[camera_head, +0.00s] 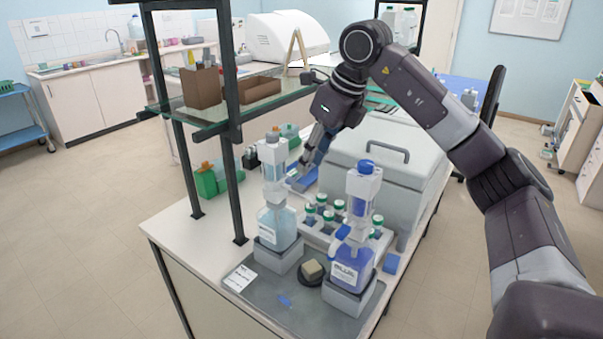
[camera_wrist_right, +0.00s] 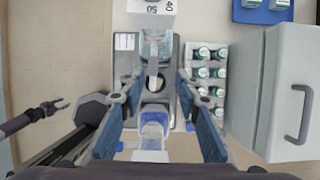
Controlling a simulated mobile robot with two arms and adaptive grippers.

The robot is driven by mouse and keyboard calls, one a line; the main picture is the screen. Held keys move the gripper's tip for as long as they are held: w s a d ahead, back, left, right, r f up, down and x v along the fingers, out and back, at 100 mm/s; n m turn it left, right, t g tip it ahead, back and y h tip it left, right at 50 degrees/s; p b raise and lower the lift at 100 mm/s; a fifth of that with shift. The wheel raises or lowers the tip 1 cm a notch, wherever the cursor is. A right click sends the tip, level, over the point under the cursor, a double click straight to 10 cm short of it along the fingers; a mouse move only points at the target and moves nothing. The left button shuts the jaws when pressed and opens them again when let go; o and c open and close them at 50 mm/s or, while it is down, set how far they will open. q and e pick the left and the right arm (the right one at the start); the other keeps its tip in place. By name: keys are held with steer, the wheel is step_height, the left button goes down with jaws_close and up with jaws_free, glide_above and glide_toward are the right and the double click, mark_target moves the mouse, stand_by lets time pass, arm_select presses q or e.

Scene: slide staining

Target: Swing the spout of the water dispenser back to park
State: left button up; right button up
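The water dispenser (camera_head: 278,226) is a bottle of pale blue liquid in a grey base, with a clear and white head on top. A white scaled head (camera_wrist_right: 151,12) is at the top of the wrist view. My right gripper (camera_head: 304,170) is just behind the water dispenser's head in the head view. In the wrist view it (camera_wrist_right: 158,90) is open, its blue-padded fingers apart with nothing held between them. My left gripper (camera_wrist_right: 56,108) shows small at the left of the wrist view, fingers spread.
A dark-blue dispenser (camera_head: 350,262) stands nearby on the grey tray (camera_head: 285,312). Green-capped bottles (camera_head: 326,216) stand beside a grey lidded box (camera_head: 385,150). A shelf post (camera_head: 232,190) stands left.

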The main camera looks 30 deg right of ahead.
mark_target(299, 185)
steer(key=shift+s+a+f+p, duration=0.25)
steer(key=shift+a+f+p, duration=0.1)
steer(key=shift+a+f, duration=0.45)
steer(key=x, duration=0.2)
steer(key=shift+w+f+p, duration=0.2)
steer(key=shift+f+p, duration=0.1)
steer(key=shift+p, duration=0.05)
steer(key=shift+w+d+f, duration=0.15)
steer(key=shift+w+f, duration=0.4)
steer(key=shift+f, duration=0.35)
steer(key=shift+s+a, duration=0.1)
steer(key=shift+a, duration=0.1)
steer(key=shift+d+f, duration=0.1)
jaws_close()
arm_select(q)
steer(key=s, duration=0.1)
steer(key=s+a+r, duration=0.1)
steer(key=s, duration=0.2)
steer(key=shift+a+r, duration=0.25)
steer(key=shift+a, duration=0.15)
